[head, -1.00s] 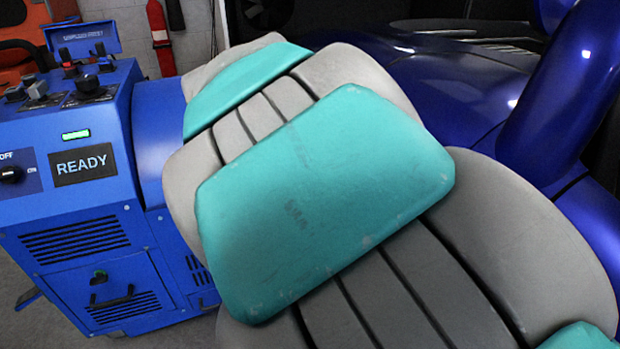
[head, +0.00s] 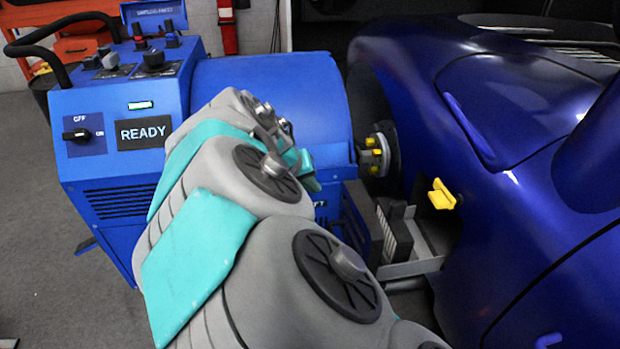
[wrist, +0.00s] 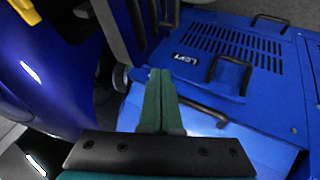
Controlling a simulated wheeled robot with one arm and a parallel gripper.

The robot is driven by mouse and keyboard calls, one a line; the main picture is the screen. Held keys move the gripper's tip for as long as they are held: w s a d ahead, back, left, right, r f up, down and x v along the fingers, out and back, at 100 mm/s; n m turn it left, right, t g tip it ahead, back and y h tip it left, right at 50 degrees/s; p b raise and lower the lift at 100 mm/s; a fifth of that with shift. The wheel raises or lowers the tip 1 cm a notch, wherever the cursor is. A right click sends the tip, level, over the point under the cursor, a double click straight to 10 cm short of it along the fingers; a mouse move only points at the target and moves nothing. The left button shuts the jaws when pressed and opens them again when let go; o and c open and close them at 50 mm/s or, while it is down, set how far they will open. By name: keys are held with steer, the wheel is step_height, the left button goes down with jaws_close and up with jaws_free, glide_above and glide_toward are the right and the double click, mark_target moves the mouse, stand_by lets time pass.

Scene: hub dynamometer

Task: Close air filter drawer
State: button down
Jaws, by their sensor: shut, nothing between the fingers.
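A grey finned block (head: 398,236) sits on a light metal tray (head: 420,264) in the head view, between the blue machine and the car. A dark slatted panel (head: 360,225) stands beside it. They look like the pulled-out air filter drawer, though I cannot be sure. Dark slats (wrist: 135,25) also show at the top of the wrist view. My gripper (wrist: 160,74) is shut and empty, its green fingers pointing towards the slats, with no clear contact. In the head view my gripper (head: 309,172) is partly hidden by my arm, left of the slatted panel.
The blue dynamometer (head: 125,180) has a READY display. Its vented panel (wrist: 235,45) carries a LEFT label and black handles. The wheel hub (head: 378,152) and a yellow bracket (head: 442,195) are close by. The dark blue car (head: 530,130) bounds the right side.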

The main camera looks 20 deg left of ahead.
steer(key=w+d+f+p, duration=0.1)
steer(key=w+d+f, duration=0.3)
steer(key=w, duration=0.1)
steer(key=shift+w+f, duration=0.15)
steer(key=shift+w, duration=0.1)
stand_by(0.3)
steer(key=w+d, duration=0.5)
steer(key=d, duration=0.4)
steer(key=w+d, duration=0.6)
steer(key=d, duration=0.2)
steer(key=shift+d, duration=0.4)
